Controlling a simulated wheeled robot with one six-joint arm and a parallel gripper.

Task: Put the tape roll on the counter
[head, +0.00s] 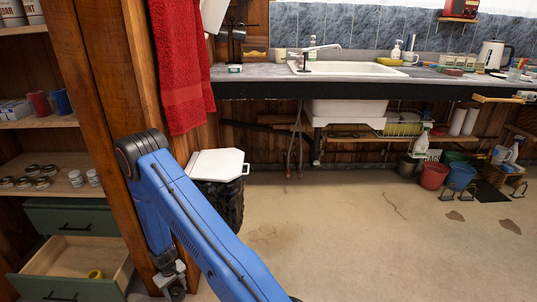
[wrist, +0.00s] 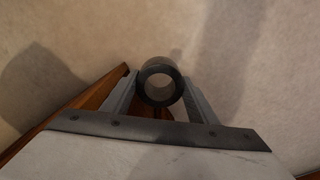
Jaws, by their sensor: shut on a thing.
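The tape roll (wrist: 146,92) is a dark ring in the wrist view, its hole facing the camera. My gripper (wrist: 160,88) is shut on it, with one grey finger on each side. In the head view my blue arm hangs down by the wooden post, and its wrist end is low at the bottom edge. The tape roll cannot be made out there. The counter (head: 262,72) is a long grey top with a dark front edge along the back wall, well away from my gripper.
A white sink (head: 352,69) is set in the counter; bottles, a kettle and small items stand around it. A lidded black bin (head: 217,165) stands beside my arm. A green drawer (head: 68,287) is open at lower left, with a yellow ring (head: 95,274) inside. The middle floor is clear.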

